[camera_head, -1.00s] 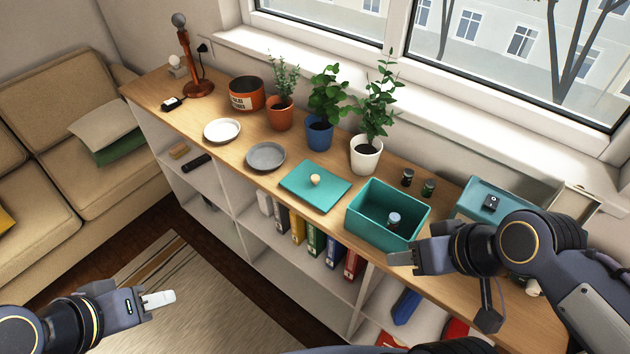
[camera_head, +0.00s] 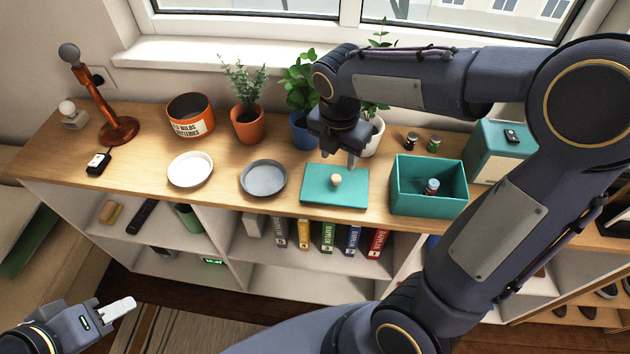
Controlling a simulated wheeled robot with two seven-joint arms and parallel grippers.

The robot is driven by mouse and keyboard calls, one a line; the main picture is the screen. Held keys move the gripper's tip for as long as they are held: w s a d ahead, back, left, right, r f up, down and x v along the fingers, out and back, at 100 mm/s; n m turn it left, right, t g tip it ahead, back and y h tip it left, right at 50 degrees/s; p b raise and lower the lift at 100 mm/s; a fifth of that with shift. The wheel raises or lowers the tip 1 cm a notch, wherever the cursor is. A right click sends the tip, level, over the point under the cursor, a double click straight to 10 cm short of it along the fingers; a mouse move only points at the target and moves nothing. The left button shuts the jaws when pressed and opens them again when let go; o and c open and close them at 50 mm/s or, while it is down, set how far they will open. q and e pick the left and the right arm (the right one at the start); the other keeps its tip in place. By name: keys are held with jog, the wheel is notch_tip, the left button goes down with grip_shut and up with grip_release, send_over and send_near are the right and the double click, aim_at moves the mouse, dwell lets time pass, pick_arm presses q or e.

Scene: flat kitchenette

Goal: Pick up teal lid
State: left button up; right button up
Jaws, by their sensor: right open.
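The teal lid (camera_head: 320,194) lies flat on the wooden shelf top, with a round pale wooden knob (camera_head: 336,180) in its middle. My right gripper (camera_head: 338,160) is above the lid's far half, pointing down, with its fingers apart and nothing between them. It is close to the knob but not around it. My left gripper (camera_head: 118,310) is low at the lower left, over the floor, far from the lid. Its fingers look close together, but I cannot tell whether they are shut.
A teal open box (camera_head: 430,205) with a small jar inside stands right of the lid. A grey plate (camera_head: 263,178) lies to its left. Potted plants stand behind, the blue pot (camera_head: 303,130) and white pot (camera_head: 374,138) nearest my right gripper. Two small jars (camera_head: 411,140) stand behind the box.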

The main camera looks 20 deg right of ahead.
aim_at(336, 178)
jog(key=shift+w+a+f, duration=0.15)
jog(key=shift+w+f, duration=0.05)
jog(key=shift+w, duration=0.05)
jog(key=shift+f+n, duration=0.3)
jog(key=shift+f, duration=0.1)
jog(key=f, duration=0.6)
jog(key=shift+w+d+f, duration=0.2)
jog(key=shift+d+f, duration=0.15)
jog(key=shift+f, duration=0.05)
grip_shut()
